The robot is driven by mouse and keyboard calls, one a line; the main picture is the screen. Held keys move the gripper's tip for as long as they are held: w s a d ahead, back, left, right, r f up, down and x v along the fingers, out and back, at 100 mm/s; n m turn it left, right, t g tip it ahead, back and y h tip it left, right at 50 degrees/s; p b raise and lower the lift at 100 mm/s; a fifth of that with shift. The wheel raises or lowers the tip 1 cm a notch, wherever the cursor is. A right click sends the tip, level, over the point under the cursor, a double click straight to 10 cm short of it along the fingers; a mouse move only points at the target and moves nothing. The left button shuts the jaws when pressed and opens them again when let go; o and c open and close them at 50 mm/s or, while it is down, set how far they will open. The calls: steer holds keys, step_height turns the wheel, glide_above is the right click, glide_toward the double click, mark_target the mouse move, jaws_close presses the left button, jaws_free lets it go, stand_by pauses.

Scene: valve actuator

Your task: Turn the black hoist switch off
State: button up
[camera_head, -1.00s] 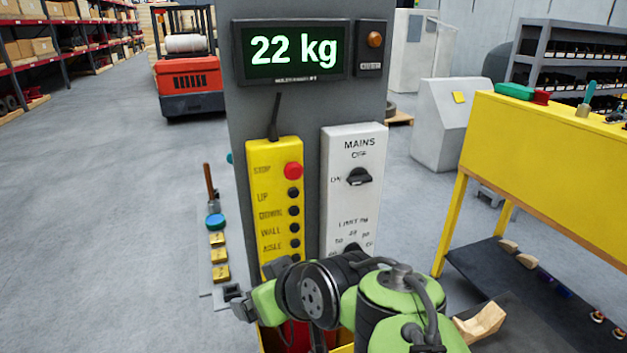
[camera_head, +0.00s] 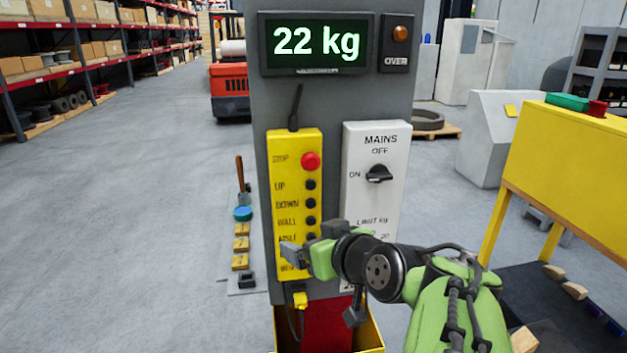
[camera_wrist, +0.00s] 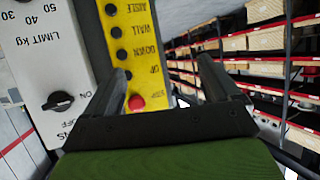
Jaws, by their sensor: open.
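The black hoist switch (camera_head: 379,174) is a rotary knob on the white MAINS panel (camera_head: 358,203), with OFF printed above it and ON to its left. Its grip lies roughly level, in line with ON. It also shows upside down at the left of the wrist view (camera_wrist: 58,101). My gripper (camera_head: 291,256) is open and empty, below and left of the knob, in front of the lower part of the yellow pendant. In the wrist view the fingers (camera_wrist: 165,82) are spread apart, and the knob lies outside them. My arm hides the lower part of the white panel.
The yellow pendant (camera_head: 294,164) with a red stop button (camera_head: 310,161) and several black buttons hangs left of the white panel. Both are on a grey column (camera_head: 333,106) with a 22 kg display (camera_head: 316,42). A yellow bench (camera_head: 565,165) stands at right. Open floor lies left.

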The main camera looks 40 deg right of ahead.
steer(key=s+d+m+t+h+b, duration=0.1)
steer(key=s+d+m+h+b, duration=0.15)
steer(key=d, duration=0.55)
steer(key=m+t+h, duration=0.1)
steer(key=m+h, duration=0.1)
steer(key=h, duration=0.3)
glide_toward(382, 177)
steer(key=shift+n, duration=0.25)
steer(key=p+x, duration=0.3)
steer(key=x, duration=0.6)
steer(key=shift+w+d+p, duration=0.1)
steer(key=shift+w+p, duration=0.15)
steer(key=shift+p, duration=0.05)
steer(key=c, duration=1.1)
steer(key=shift+o, duration=0.2)
